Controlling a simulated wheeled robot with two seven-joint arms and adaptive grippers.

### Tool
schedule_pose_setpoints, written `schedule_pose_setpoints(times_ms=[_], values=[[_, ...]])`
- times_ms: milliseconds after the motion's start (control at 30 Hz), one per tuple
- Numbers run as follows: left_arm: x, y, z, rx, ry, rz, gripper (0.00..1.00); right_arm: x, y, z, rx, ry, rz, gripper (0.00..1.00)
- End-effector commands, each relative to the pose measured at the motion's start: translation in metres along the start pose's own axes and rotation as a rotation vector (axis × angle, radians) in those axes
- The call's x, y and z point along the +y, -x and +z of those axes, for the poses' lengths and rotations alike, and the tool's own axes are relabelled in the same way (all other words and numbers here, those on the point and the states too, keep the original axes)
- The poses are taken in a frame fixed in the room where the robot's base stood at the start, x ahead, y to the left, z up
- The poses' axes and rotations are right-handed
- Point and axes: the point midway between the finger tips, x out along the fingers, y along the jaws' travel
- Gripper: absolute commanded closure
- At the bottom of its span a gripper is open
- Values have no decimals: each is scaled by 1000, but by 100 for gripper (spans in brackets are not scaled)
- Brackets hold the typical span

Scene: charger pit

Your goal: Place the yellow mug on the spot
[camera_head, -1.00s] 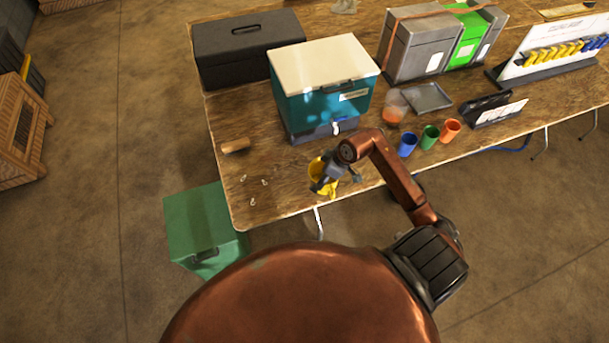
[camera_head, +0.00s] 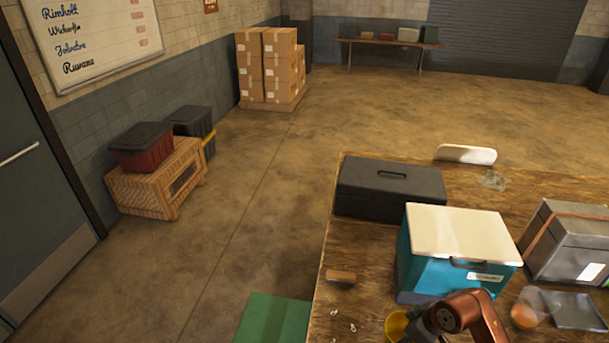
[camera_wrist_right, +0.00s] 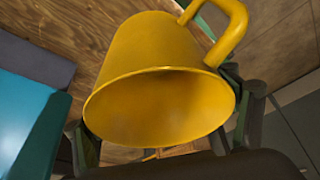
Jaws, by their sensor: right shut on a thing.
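The yellow mug (camera_wrist_right: 155,50) fills the middle of the right wrist view, its mouth toward the camera and its handle at the upper right. My right gripper (camera_wrist_right: 165,130) has a finger on either side of the mug and is shut on it. In the head view, the mug (camera_head: 396,327) shows only partly at the bottom edge, beside my right gripper (camera_head: 422,326), in front of the teal cooler. I cannot make out a marked spot in either view. My left gripper is not in view.
The teal cooler (camera_head: 428,263) with its white lid stands close behind the mug. A black case (camera_head: 390,187) and a small brown block (camera_head: 340,276) sit on the wooden table (camera_head: 360,255). A clear cup with orange contents (camera_head: 524,316) and a grey tray (camera_head: 578,311) are to the right.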

Motion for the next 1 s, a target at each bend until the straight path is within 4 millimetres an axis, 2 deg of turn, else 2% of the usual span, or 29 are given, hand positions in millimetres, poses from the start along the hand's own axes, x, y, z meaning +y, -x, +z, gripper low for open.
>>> schedule_pose_setpoints(times_ms=[33, 100, 200, 333, 567, 1000], values=[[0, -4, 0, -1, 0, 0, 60, -6, 7, -19, 5, 36, -6, 47], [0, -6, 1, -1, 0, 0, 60, -17, 17, -38, 4, 76, -23, 47], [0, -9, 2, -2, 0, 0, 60, -31, 31, -59, 2, 124, -45, 47], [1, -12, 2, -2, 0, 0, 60, -44, 44, -76, 1, 167, -66, 47], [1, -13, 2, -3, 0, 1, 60, -51, 54, -84, -2, 193, -77, 47], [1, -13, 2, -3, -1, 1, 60, -53, 53, -85, 5, 192, -84, 47]])
